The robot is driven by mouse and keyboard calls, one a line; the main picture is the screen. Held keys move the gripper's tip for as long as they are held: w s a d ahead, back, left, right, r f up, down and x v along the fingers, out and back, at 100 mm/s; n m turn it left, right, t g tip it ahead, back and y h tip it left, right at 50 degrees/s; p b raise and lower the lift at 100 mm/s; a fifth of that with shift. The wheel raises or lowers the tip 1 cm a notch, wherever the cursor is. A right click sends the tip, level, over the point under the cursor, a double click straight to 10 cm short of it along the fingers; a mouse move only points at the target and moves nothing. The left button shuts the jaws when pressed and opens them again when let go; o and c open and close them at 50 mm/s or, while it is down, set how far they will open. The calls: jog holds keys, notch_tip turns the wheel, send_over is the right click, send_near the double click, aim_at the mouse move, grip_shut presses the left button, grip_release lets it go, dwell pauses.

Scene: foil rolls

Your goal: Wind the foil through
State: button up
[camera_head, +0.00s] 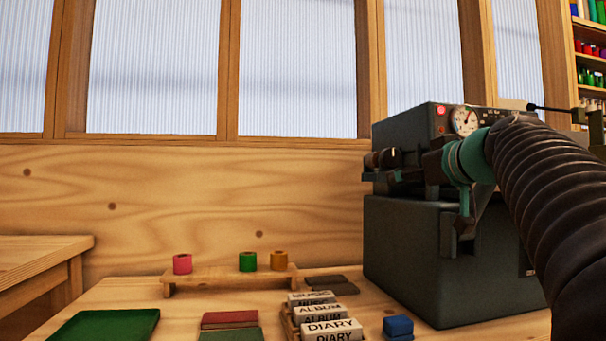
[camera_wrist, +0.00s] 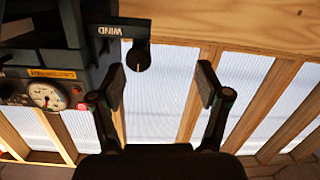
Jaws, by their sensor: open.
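A dark grey foil machine (camera_head: 430,255) stands on the right of the bench, with a round dial gauge (camera_head: 465,120) and a red button on top. In the wrist view, which is upside down, a black knob (camera_wrist: 139,57) hangs from a plate marked WIND. My gripper (camera_wrist: 158,82) is open and empty, its two fingers spread. The knob appears close to the left finger, between the fingertips and beyond them; contact cannot be told. In the head view my arm covers part of the machine. Pink (camera_head: 182,264), green (camera_head: 247,261) and gold (camera_head: 278,260) foil rolls stand on a wooden rack (camera_head: 228,281).
A tray of type blocks (camera_head: 330,327) marked DIARY and ALBUM lies at the front, with a blue block (camera_head: 398,326) to its right. A green mat (camera_head: 105,325) and red and green covers (camera_head: 230,320) lie left. Windows line the back wall.

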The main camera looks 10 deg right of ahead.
aim_at(393, 157)
jog(key=d+r+t, duration=0.1)
jog(key=d+r, duration=0.2)
jog(key=r, duration=0.1)
jog(key=shift+n+h, duration=0.3)
jog(key=w+p, duration=0.3)
jog(key=w, duration=1.1)
jog(key=shift+a+r, duration=0.1)
jog(key=shift+a, duration=0.05)
jog(key=shift+s, duration=0.1)
jog(key=c, duration=1.2)
